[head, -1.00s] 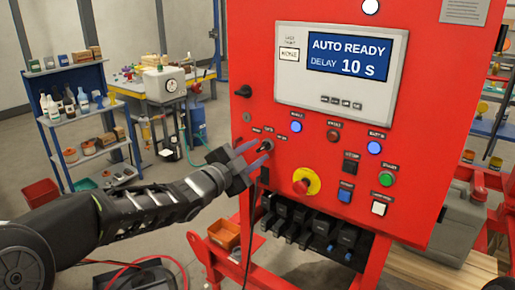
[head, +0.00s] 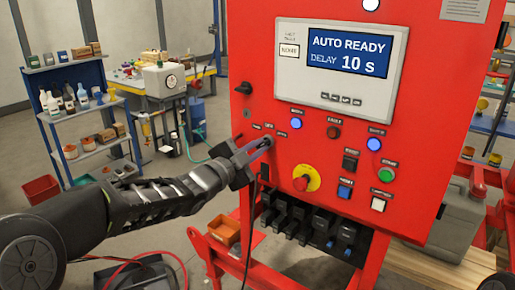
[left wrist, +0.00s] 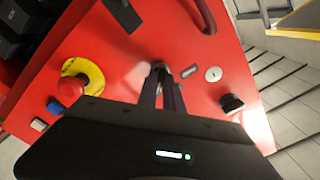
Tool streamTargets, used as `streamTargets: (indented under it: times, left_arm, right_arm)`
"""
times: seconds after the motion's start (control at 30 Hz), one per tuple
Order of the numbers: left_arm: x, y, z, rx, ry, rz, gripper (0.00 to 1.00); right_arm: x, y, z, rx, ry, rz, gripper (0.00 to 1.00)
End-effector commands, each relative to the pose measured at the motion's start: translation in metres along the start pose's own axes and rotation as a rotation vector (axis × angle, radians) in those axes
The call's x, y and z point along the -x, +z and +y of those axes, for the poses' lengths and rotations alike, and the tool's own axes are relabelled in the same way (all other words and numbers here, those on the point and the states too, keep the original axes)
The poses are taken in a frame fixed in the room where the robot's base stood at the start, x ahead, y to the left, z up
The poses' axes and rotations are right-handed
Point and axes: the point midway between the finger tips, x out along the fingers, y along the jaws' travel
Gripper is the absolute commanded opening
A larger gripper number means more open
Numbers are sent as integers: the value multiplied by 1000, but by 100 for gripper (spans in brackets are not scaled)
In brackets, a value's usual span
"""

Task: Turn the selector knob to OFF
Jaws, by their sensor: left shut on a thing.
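The selector knob is a small black knob on the red panel (head: 330,185), below three small labels. In the head view my left gripper (head: 268,143) reaches it from the left, and its fingers hide most of the knob. In the left wrist view the two fingers (left wrist: 161,85) are close together at the panel, shut on the selector knob (left wrist: 160,68). Which position the knob points to cannot be told. The screen (head: 348,53) reads AUTO READY, DELAY 10 s. My right gripper is not in view.
A red emergency stop on a yellow disc (head: 302,179) sits right of and below my gripper. A black handle (head: 243,88) is above it. Lit blue lamps and a green button (head: 386,173) are to the right. Black cables and an orange bin (head: 224,230) are below.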

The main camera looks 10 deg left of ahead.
Motion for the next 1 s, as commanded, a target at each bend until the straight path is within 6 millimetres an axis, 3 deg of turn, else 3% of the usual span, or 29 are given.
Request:
streamTargets:
  times: [0.57, 1.0]
  left_arm:
    - [0, 0, 0, 54, 1, 1, 0]
    - [0, 1, 0, 350, 1, -2, 0]
  right_arm:
    - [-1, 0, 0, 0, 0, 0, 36]
    - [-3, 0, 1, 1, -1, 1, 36]
